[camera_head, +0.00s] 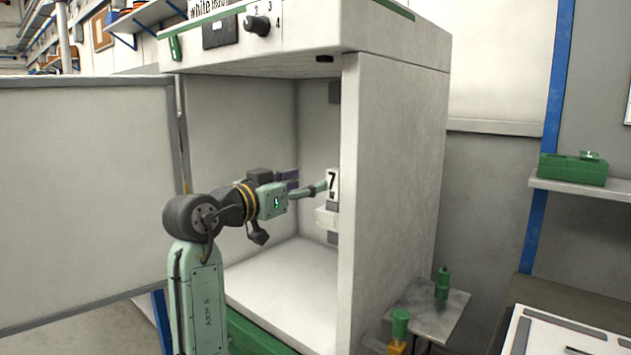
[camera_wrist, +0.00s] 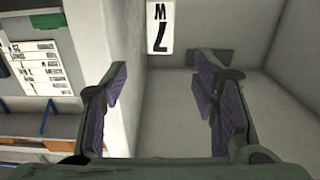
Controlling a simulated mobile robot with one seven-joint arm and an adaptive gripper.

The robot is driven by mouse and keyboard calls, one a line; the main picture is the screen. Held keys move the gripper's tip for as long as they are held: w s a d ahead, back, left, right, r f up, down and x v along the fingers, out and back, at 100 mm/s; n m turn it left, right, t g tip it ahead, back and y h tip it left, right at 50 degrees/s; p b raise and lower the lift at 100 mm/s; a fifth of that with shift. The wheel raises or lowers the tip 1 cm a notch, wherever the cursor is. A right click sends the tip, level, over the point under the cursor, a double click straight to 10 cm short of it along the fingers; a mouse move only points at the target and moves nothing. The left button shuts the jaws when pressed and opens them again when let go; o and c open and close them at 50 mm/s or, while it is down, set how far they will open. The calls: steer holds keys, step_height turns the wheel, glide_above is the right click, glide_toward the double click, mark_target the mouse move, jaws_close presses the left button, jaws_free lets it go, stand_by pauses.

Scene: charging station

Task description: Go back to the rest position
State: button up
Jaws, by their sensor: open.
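My gripper (camera_head: 312,187) reaches into the open white cabinet (camera_head: 395,165) in the head view, with my arm bent in front of the cabinet opening. In the wrist view my gripper (camera_wrist: 161,85) shows its two purple-padded fingers wide apart with nothing between them. A white label with a black 7 (camera_head: 333,187) is on the inside right of the cabinet, close to my fingertips. I cannot tell whether a fingertip touches anything there.
The cabinet door (camera_head: 85,190) stands open at the left, close to my arm. The cabinet floor (camera_head: 285,275) is bare. A small side shelf (camera_head: 440,312) with green-capped items is at the lower right. A green box (camera_head: 573,168) sits on a wall shelf.

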steer(key=shift+s+a, duration=0.15)
steer(key=shift+s, duration=0.05)
